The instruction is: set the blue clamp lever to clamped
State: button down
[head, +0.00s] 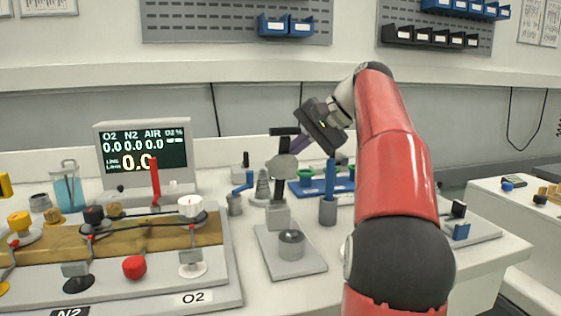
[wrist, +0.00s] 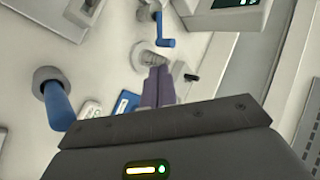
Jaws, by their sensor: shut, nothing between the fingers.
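Two blue levers are in view, and I cannot tell for certain which is the clamp lever. One is a straight blue lever (head: 330,180) standing nearly upright from a grey cylinder; it also shows in the wrist view (wrist: 58,105). The other is a small cranked blue lever (head: 241,186) on a grey post, also in the wrist view (wrist: 164,32). My gripper (head: 294,147) is shut and empty, above the bench between the two levers. In the wrist view its purple-grey fingers (wrist: 158,78) are together, apart from both levers.
A grey stand (head: 290,262) with a dark upright is in front of my gripper. A blue tray (head: 312,191) with green parts lies behind. A gas panel (head: 190,252) with a red lever (head: 155,182) and a display (head: 144,150) fill the left. My red arm covers the right part of the bench.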

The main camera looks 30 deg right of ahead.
jog(key=b+x, duration=0.1)
jog(key=x, duration=0.8)
